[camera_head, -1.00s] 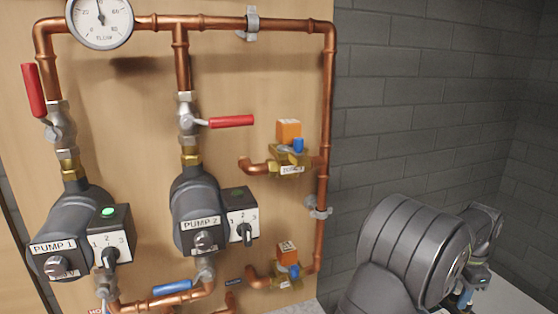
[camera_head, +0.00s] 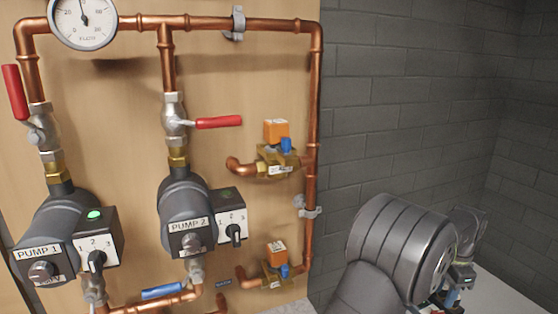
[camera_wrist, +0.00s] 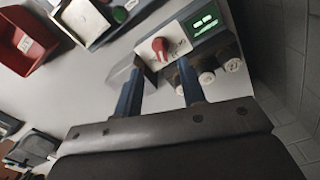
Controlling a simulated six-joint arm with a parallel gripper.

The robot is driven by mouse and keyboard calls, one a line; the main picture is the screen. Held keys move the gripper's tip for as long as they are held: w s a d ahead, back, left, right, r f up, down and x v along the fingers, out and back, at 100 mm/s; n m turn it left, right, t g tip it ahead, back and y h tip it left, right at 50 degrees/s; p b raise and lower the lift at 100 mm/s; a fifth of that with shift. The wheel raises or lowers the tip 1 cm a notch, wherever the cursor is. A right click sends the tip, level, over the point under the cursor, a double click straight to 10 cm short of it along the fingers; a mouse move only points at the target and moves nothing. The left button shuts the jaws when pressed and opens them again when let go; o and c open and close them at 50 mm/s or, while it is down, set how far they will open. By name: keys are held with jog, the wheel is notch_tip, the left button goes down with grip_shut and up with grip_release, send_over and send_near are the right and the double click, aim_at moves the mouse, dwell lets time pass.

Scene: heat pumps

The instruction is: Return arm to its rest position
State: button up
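My arm (camera_head: 395,245) is at the lower right of the head view, beside the pipe board. My gripper (camera_wrist: 160,82) shows in the wrist view with its two dark fingers apart and nothing between them. The fingers point toward a device with a red knob (camera_wrist: 160,46) and a lit green display (camera_wrist: 205,20). I cannot tell whether the fingertips touch it. In the head view the gripper is small and partly hidden behind the arm.
Pump 1 (camera_head: 50,235) and pump 2 (camera_head: 186,212) are on the wooden board (camera_head: 235,75) at left, with copper pipes. A grey block wall (camera_head: 410,95) stands behind the arm. A red bin (camera_wrist: 28,42) lies at the wrist view's upper left.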

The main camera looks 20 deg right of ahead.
aim_at(437, 312)
notch_tip(437, 312, down, 7)
jog(key=shift+f, duration=0.1)
jog(key=shift+r+n, duration=0.2)
jog(key=shift+n, duration=0.6)
jog(key=n, duration=0.6)
jog(key=shift+s, duration=0.1)
jog(key=n, duration=0.3)
jog(key=shift+n, duration=0.4)
jog(key=shift+s+n, duration=0.1)
jog(key=shift+n, duration=2.1)
